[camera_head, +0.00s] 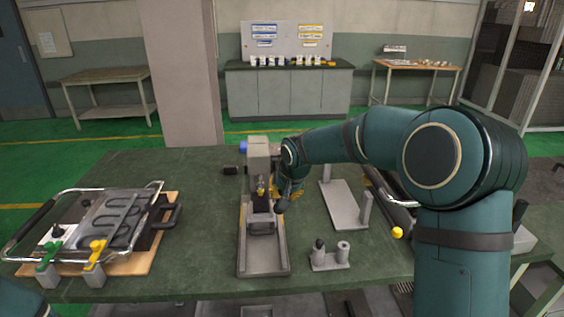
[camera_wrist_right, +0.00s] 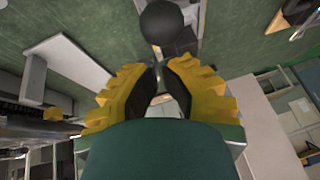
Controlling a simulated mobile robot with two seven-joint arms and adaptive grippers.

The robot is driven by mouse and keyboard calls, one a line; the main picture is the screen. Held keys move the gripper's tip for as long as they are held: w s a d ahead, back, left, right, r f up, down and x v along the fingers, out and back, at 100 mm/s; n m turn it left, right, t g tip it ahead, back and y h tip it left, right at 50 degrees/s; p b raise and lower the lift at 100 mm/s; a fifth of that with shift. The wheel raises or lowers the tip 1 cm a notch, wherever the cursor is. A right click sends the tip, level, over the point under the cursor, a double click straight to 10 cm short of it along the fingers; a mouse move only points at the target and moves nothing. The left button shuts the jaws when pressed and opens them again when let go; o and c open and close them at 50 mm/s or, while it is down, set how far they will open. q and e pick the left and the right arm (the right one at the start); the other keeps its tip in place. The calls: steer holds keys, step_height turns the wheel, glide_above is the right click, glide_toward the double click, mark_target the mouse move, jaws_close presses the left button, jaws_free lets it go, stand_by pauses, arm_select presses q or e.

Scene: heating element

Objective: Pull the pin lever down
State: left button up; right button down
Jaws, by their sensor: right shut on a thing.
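A grey press-like fixture stands mid-table, with a light upright head (camera_head: 258,147) and a long grey tray base (camera_head: 264,268). My right arm reaches in from the right, and its gripper (camera_head: 268,188) is beside the upright. In the right wrist view, the yellow fingers with dark pads (camera_wrist_right: 158,82) are closed around a slim part between them, taken to be the pin lever. A black ball knob (camera_wrist_right: 162,22) shows just beyond the fingertips. The gripped part is mostly hidden by the fingers. My left gripper is out of view.
On the left, a wooden board (camera_head: 122,262) carries a heating-element plate (camera_head: 112,218) with a metal frame and green and yellow clamps. A grey plate with a post (camera_head: 343,206) and a small two-peg block (camera_head: 330,258) are right of the fixture. Bare table lies between them.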

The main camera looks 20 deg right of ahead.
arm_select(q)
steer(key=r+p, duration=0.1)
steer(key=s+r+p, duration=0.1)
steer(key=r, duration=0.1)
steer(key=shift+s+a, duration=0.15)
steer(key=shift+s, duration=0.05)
arm_select(e)
steer(key=s+r, duration=0.8)
steer(key=s, duration=0.1)
steer(key=shift+s+a, duration=0.25)
steer(key=shift+s, duration=0.1)
steer(key=s+a+f+n+g+y, duration=0.1)
steer(key=s+a+f, duration=0.15)
steer(key=f, duration=0.55)
steer(key=s+a+f+n+g+y, duration=0.15)
steer(key=a+f, duration=0.25)
steer(key=f, duration=0.4)
steer(key=s+a+f, duration=0.3)
steer(key=f, duration=0.4)
steer(key=s+a+f+g+y, duration=0.1)
steer(key=s+a+f, duration=0.2)
steer(key=s+f, duration=0.9)
steer(key=shift+s+a+f, duration=0.35)
steer(key=shift+s, duration=0.65)
steer(key=shift+g, duration=0.25)
